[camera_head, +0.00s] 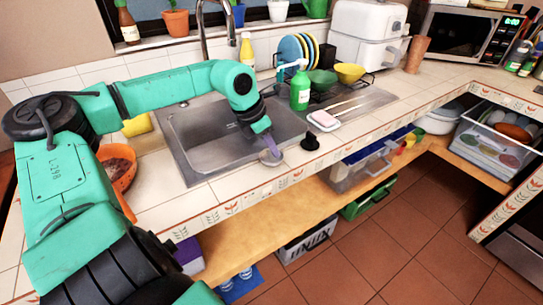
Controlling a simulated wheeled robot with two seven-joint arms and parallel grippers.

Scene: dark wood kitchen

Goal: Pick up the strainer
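A small round grey metal piece (270,158), which looks like the strainer, lies at the front edge of the sink, by the counter's front rim. My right gripper is not in view.
The metal sink (205,150) lies under my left arm, with the faucet (203,40) behind it. An orange bowl (128,180) stands at left. A green bottle (300,90), a sponge on a white dish (323,119) and a small dark object (310,142) are to the right.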

